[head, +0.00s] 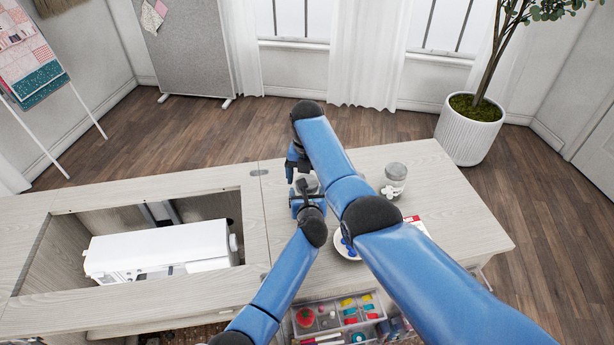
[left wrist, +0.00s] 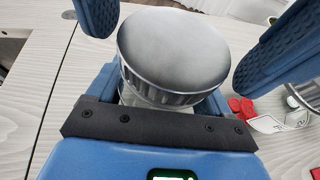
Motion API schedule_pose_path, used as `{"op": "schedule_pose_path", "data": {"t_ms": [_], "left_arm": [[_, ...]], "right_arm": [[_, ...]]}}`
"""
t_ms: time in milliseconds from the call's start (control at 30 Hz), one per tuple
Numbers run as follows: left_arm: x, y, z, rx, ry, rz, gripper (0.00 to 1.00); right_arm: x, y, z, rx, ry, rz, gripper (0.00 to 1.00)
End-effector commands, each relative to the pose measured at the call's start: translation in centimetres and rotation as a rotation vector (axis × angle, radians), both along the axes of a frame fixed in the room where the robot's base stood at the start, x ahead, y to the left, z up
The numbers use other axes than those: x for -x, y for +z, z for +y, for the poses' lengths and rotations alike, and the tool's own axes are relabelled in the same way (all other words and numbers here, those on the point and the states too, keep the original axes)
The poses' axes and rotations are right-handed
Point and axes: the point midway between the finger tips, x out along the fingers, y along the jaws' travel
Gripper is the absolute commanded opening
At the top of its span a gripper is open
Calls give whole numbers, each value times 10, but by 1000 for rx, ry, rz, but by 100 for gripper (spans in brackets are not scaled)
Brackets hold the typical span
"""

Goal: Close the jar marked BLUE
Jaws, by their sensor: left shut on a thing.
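A clear glass jar (left wrist: 130,92) with a round grey metal lid (left wrist: 175,45) on top stands between the fingers of my left gripper (left wrist: 160,100). My left gripper is shut on the jar's glass; it also shows low over the table in the head view (head: 308,197). The jar's marking is hidden, and I cannot tell how tightly the lid sits. My right gripper (head: 297,172) is over the same jar. Its two ribbed fingers (left wrist: 190,30) stand wide apart on either side of the lid, open.
Another glass jar (head: 396,174) with pale contents stands on the table's right. A small dish of blue pieces (head: 345,247) is partly behind my right arm. Red pieces (left wrist: 240,108) lie beside a white card (left wrist: 275,122). A sewing machine (head: 160,247) sits in the left recess.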

Motion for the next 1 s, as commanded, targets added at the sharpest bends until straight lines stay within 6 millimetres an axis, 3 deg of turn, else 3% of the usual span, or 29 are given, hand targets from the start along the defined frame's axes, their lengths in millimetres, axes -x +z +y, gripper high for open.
{"op": "schedule_pose_path", "data": {"t_ms": [33, 300, 400, 767, 1000], "left_arm": [[0, 0, 0, 0, 0, 0, 0], [0, 0, 0, 0, 0, 0, 0], [0, 0, 0, 0, 0, 0, 0], [0, 0, 0, 1, 0, 0, 0], [0, 0, 0, 1, 0, 0, 0]], "right_arm": [[0, 0, 0, 0, 0, 0, 84], [0, 0, 0, 0, 0, 0, 43], [0, 0, 0, 0, 0, 0, 32], [0, 0, 0, 0, -264, -1, 31], [0, 0, 0, 0, -286, -1, 31]]}}
